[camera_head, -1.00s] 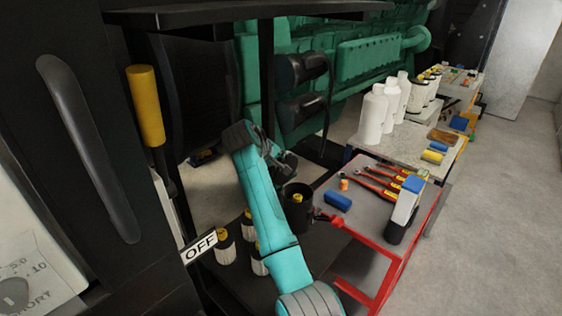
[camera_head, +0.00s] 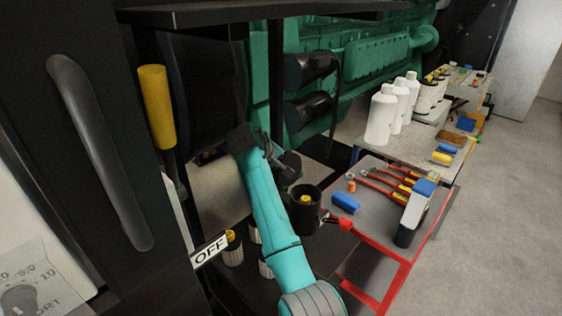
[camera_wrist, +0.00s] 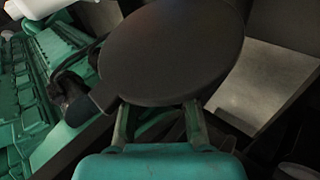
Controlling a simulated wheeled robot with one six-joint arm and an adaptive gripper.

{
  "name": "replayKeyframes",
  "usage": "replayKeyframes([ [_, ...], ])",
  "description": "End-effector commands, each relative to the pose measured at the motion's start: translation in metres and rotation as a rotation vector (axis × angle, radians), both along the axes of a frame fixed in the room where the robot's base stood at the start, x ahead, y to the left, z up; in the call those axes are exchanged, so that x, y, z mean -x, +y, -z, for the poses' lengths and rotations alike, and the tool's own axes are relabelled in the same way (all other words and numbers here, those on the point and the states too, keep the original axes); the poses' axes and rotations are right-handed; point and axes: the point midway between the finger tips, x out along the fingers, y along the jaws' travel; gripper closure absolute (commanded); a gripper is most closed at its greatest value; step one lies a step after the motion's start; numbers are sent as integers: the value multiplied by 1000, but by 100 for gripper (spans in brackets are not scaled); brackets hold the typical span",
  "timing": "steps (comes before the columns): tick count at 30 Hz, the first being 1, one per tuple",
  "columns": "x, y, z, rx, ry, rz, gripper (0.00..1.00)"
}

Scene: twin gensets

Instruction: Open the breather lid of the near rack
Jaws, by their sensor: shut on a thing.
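The lid, a dark round disc (camera_wrist: 170,50) with a short tab at its lower left, fills the upper middle of the wrist view. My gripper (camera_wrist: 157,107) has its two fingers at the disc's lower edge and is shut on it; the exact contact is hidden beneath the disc. In the head view, my teal arm reaches up and inward, and my gripper (camera_head: 270,152) is small and dark beside the green engine's frame. I cannot clearly tell the lid from the dark parts around it there. The lid's hinge and opening are not visible.
A black open cup (camera_head: 305,208) stands right of my arm. A black cabinet with a long handle (camera_head: 98,150) is close on the left. Grey floor (camera_head: 500,220) is free at right.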

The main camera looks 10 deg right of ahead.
Motion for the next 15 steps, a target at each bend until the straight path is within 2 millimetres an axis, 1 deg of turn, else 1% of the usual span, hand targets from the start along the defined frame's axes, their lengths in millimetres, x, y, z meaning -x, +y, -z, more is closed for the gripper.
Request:
replayKeyframes([
  [1,2,3,8,-3,14,-3,100],
  [3,2,3,8,-4,14,-3,100],
  [4,2,3,8,-3,15,-3,71],
  [5,2,3,8,-3,15,-3,63],
  [6,2,3,8,-3,14,-3,53],
  [7,2,3,8,-2,13,-3,49],
  [15,1,2,4,-1,8,-1,49],
])
